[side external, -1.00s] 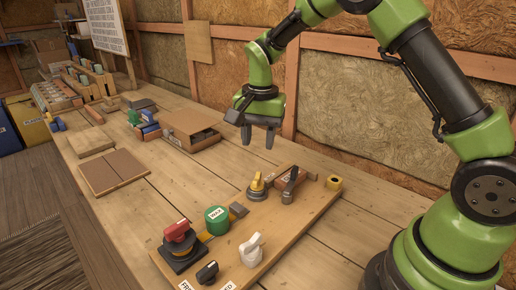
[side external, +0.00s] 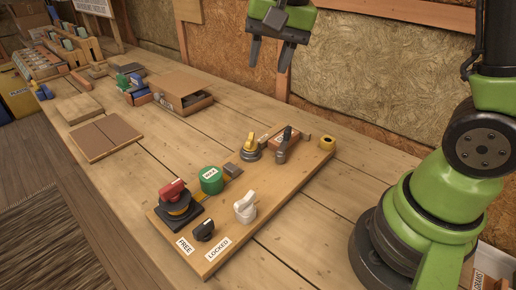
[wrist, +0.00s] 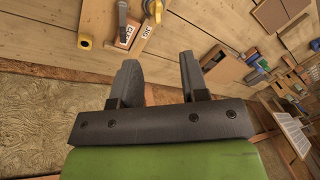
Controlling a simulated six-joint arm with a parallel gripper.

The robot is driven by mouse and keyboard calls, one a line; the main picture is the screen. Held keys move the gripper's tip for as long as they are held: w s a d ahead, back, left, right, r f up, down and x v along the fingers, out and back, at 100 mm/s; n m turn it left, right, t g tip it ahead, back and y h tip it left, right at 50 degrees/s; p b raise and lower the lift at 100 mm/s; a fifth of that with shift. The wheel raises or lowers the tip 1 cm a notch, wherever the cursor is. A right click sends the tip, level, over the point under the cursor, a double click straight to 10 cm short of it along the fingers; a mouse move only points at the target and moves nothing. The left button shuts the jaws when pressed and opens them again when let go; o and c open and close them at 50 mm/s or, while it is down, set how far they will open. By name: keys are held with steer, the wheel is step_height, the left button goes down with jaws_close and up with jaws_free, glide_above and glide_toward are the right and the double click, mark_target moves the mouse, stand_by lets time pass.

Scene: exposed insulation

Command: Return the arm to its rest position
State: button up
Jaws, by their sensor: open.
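My gripper (side external: 270,56) hangs in the air at the top of the side view, above the far part of the bench. Its two dark fingers are apart with nothing between them. The wrist view also shows the open fingers (wrist: 160,75). My green and black arm stands at the right of the side view, its upper part cut off by the frame. The board with switches (side external: 285,195) lies on the bench, below and in front of my gripper, well clear of it.
The board carries a red knob (side external: 172,190), a green round block (side external: 211,180), a white knob (side external: 245,206) and a yellow-handled switch (side external: 250,146). An insulation-panelled wall (side external: 360,85) stands behind.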

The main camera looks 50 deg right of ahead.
steer(key=s+a+r+n+t, duration=0.1)
steer(key=s+r+n+t, duration=0.1)
steer(key=s, duration=0.6)
steer(key=s+a+r+n+t+y, duration=0.1)
steer(key=s+r+n+t, duration=0.1)
steer(key=s, duration=0.6)
steer(key=shift+s+a+r+n, duration=0.25)
steer(key=shift+r+n, duration=0.2)
steer(key=shift+n, duration=0.35)
steer(key=shift+c, duration=0.5)
